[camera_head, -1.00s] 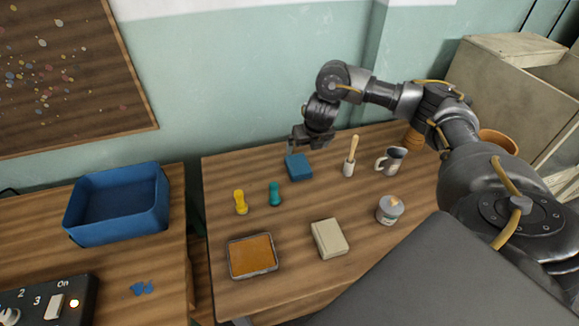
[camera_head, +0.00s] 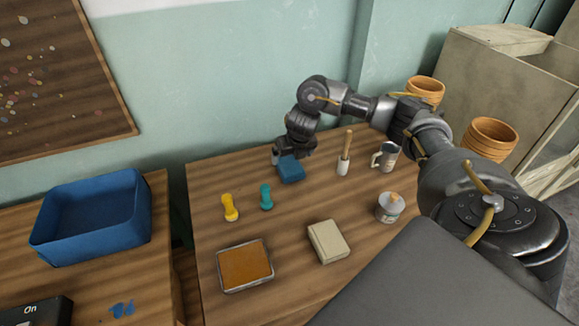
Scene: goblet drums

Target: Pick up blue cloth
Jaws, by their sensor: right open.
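The blue cloth (camera_head: 291,172) is a small folded block at the back of the wooden table. My right gripper (camera_head: 281,158) is open, pointing down at the back edge of the cloth. One finger shows at the cloth's left back corner. Whether it touches the cloth I cannot tell, and the other finger is hard to make out. My left gripper is out of view.
A yellow stamp (camera_head: 229,208), a teal stamp (camera_head: 266,197), an orange-brown tray (camera_head: 245,266), a beige block (camera_head: 328,242), a tin (camera_head: 390,208), a brush in a holder (camera_head: 344,155) and a metal mug (camera_head: 384,157) share the table. A blue bin (camera_head: 95,240) stands on the left table.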

